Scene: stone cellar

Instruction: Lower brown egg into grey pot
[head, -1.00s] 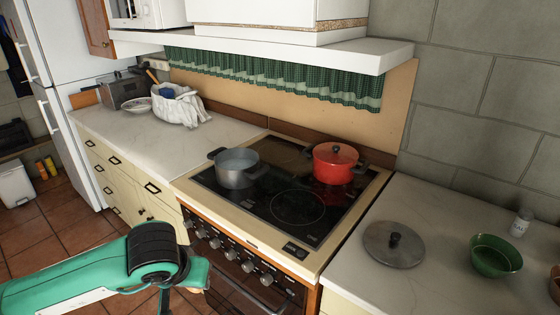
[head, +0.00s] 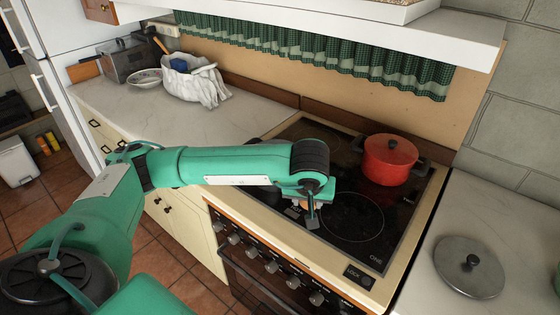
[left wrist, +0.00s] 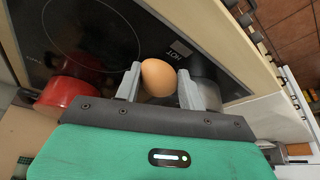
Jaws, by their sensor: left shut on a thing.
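The brown egg (left wrist: 158,77) is held between the two grey fingers of my left gripper (left wrist: 158,86), which is shut on it. In the head view my left gripper (head: 307,212) hangs over the front part of the black cooktop, left of the ring marking. The grey pot (left wrist: 208,92) shows partly behind the right-hand finger in the left wrist view, apart from the egg. In the head view my left arm hides nearly all of the pot. My right gripper is in neither view.
A lidded red pot (head: 390,158) stands at the back right of the cooktop (head: 353,222). A grey lid (head: 470,266) lies on the right counter. A white cloth-lined container (head: 196,82) stands on the left counter. A shelf (head: 455,32) overhangs the back.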

